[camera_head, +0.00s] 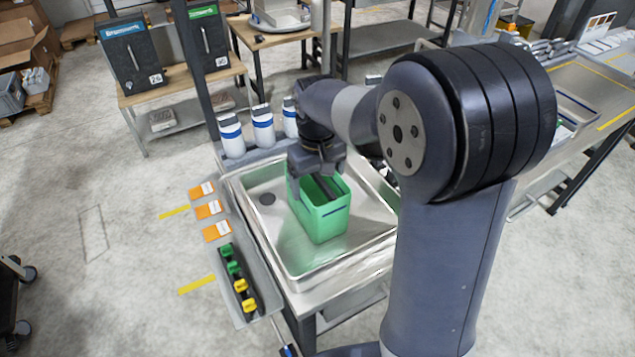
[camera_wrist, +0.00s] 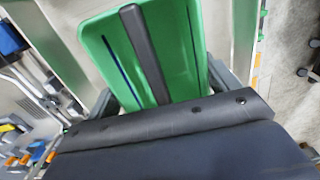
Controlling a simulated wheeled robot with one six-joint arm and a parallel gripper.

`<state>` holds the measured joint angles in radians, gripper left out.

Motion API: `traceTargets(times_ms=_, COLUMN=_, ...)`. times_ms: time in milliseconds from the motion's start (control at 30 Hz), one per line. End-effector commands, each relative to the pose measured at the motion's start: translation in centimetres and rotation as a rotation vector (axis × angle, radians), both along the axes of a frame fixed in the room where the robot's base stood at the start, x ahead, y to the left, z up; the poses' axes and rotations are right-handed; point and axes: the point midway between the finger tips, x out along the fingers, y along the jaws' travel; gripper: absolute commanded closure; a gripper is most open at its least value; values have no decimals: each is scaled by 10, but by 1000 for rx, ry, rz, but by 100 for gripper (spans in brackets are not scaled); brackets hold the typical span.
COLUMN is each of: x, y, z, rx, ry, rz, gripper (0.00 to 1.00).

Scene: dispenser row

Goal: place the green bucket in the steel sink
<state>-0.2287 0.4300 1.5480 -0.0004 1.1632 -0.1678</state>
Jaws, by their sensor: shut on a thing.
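The green bucket (camera_head: 324,219) is a square-sided open container with a dark bar across its top. It is upright within the outline of the steel sink (camera_head: 292,274); whether its base touches the sink floor I cannot tell. My gripper (camera_head: 318,180) is above the bucket at its top and shut on it. In the wrist view the bucket (camera_wrist: 180,40) fills the upper middle, with the dark bar (camera_wrist: 145,52) running down to my gripper (camera_wrist: 165,105). The fingertips are partly hidden.
Several white bottles with blue bands (camera_head: 263,127) stand along the sink's back edge. Orange labels (camera_head: 208,209) and green and yellow knobs (camera_head: 238,284) line its left side. Dispensers (camera_head: 131,52) stand on a table at the back left. The sink's front left is clear.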

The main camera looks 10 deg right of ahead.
Motion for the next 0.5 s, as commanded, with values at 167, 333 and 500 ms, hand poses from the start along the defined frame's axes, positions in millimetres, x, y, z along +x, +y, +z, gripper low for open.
traceTargets(times_ms=167, x=0, y=0, z=-2, rx=0, ry=0, rz=0, gripper=59)
traceTargets(times_ms=333, x=0, y=0, z=-3, rx=0, ry=0, rz=0, gripper=7)
traceTargets(times_ms=500, x=0, y=0, z=-2, rx=0, ry=0, rz=0, gripper=0)
